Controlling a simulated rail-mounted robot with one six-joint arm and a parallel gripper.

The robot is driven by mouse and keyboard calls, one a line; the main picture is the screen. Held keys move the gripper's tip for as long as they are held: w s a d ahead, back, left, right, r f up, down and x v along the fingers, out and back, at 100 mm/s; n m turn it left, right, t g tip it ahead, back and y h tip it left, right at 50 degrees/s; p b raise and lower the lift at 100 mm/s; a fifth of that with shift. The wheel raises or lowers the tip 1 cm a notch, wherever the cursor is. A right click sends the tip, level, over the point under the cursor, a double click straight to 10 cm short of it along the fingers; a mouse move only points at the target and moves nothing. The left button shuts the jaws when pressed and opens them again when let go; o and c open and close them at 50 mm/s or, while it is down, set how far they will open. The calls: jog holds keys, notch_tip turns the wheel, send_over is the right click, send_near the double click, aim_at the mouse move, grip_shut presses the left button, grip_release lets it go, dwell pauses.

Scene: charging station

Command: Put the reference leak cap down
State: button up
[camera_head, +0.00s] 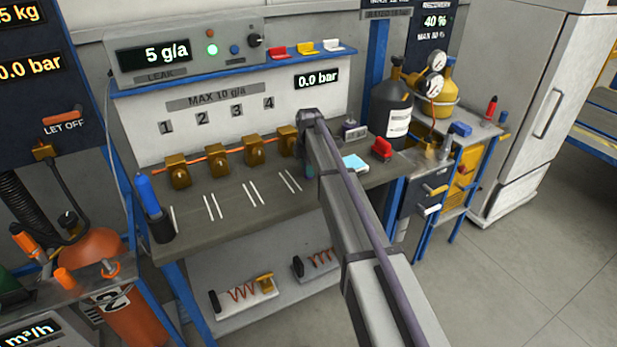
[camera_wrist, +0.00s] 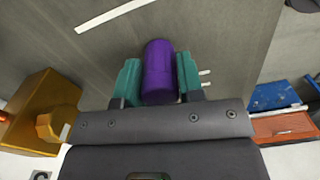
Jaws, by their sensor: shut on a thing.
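The reference leak cap, a purple cylinder (camera_wrist: 159,72), is between the teal fingers of my gripper (camera_wrist: 160,80) in the wrist view. My gripper is shut on its sides, and the cap points out past the fingertips. Grey bench top (camera_wrist: 215,50) lies behind it; I cannot tell whether the cap touches it. In the head view my arm reaches over the bench (camera_head: 235,205) to its right part, near the fourth brass valve block (camera_head: 289,141). My arm hides most of the gripper and the cap there.
Several brass valve blocks (camera_head: 179,171) stand in a row on the bench, with white line marks (camera_head: 213,207) in front. A brass block (camera_wrist: 40,112) is close left in the wrist view. A light-blue pad (camera_head: 355,162) and a red object (camera_head: 381,148) lie right of my arm.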

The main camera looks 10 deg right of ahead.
jog(key=shift+c, duration=0.4)
jog(key=shift+f, duration=0.25)
jog(key=o, duration=1)
jog(key=shift+r, duration=0.1)
notch_tip(320, 180, up, 13)
jog(key=p, duration=1.3)
jog(key=s+m, duration=0.6)
jog(key=s, duration=0.6)
jog(key=s+m, duration=0.7)
jog(key=s, duration=0.5)
jog(key=s+m, duration=0.6)
jog(key=s, duration=0.7)
jog(key=shift+f+m, duration=0.3)
jog(key=shift+f, duration=0.05)
jog(key=shift+s, duration=0.1)
